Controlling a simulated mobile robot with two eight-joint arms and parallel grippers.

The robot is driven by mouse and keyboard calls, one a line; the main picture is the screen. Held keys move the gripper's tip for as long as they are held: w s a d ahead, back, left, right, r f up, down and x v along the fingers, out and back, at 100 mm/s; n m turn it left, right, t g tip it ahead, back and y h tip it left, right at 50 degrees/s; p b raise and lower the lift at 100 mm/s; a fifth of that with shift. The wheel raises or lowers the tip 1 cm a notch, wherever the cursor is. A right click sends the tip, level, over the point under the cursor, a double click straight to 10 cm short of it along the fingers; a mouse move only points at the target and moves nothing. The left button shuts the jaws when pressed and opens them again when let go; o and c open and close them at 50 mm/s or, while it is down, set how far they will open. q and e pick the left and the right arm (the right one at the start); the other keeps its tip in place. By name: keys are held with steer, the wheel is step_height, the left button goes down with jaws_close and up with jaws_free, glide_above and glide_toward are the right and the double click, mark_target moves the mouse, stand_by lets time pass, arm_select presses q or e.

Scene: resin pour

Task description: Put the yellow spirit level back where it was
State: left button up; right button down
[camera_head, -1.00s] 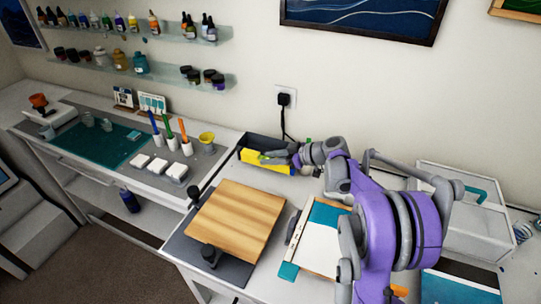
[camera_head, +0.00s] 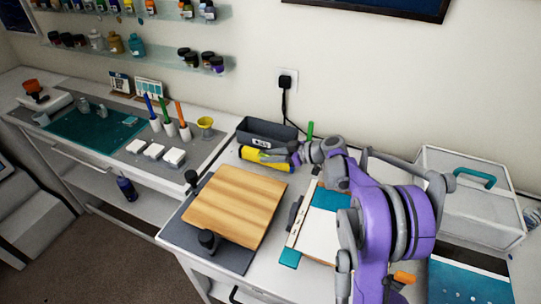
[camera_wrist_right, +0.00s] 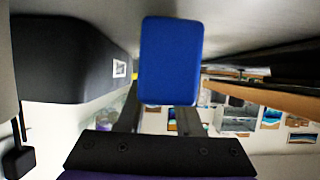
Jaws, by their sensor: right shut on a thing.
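The yellow spirit level (camera_head: 262,159) lies along the front of a dark grey bin (camera_head: 262,130), low at the tabletop. My right gripper (camera_head: 279,157) is shut on it near its right end. My arm hides part of that end. In the right wrist view, which looks upside down, a blue rectangular face (camera_wrist_right: 168,60) fills the space before my right gripper (camera_wrist_right: 160,112). It seems to be the held level's end, close to the table surface. Whether the level rests on the table, I cannot tell. My left gripper is not in view.
A wooden board (camera_head: 235,199) on a dark base with black clamp knobs stands in front of the level. A white and teal panel (camera_head: 321,222) lies right of it, partly behind my arm. A white box with a teal handle (camera_head: 475,177) stands at the right.

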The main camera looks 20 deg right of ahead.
steer(key=shift+f+b, duration=0.3)
steer(key=shift+f, duration=0.15)
steer(key=c, duration=0.5)
jaws_free()
steer(key=v, duration=1.2)
